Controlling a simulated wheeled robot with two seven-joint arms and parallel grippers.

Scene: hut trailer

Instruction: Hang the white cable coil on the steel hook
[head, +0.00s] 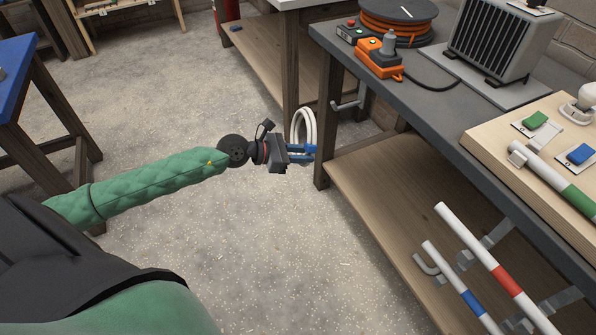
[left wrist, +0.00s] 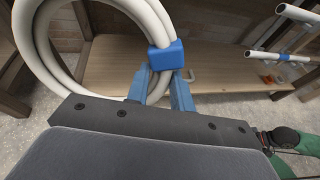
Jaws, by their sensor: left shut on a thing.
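The fingers are shut on the coil at the tie. A grey steel hook (head: 347,104) sticks out at the bench's end, right of the coil and apart from it. My right gripper is not in view.
The grey bench (head: 400,95) carries an orange cable reel (head: 397,18), an orange socket box (head: 378,58) and a heater (head: 492,40). Open floor (head: 270,240) lies below my left arm.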

